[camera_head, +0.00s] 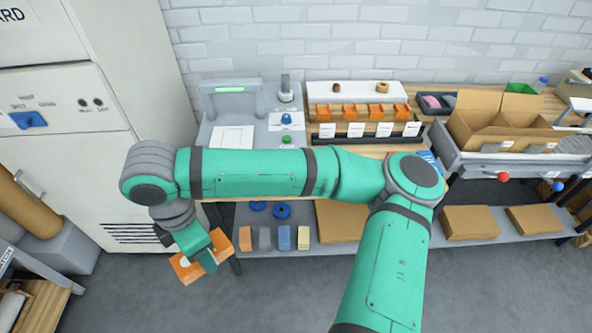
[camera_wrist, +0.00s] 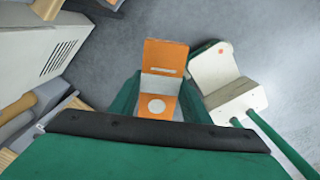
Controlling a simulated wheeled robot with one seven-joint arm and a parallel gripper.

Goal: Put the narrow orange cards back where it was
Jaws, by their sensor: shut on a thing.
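My gripper (camera_head: 203,258) hangs at the lower left of the head view, over the grey floor in front of the lower shelf. It is shut on an orange card piece (camera_head: 188,270) with a pale patch, held tilted. In the wrist view the held orange cards (camera_wrist: 160,82) show between the green fingers, with a pale band and a white circle on the orange face. A small orange stack (camera_head: 245,239) stands on the lower shelf, first in a row beside grey, blue and beige stacks. The place the cards came from cannot be told.
A grey lower shelf (camera_head: 340,246) also carries blue rings (camera_head: 282,211) and brown cardboard (camera_head: 340,222). Above, a bench holds orange bins (camera_head: 348,111) and an open carton (camera_head: 500,135). A tall white cabinet (camera_head: 60,140) stands left.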

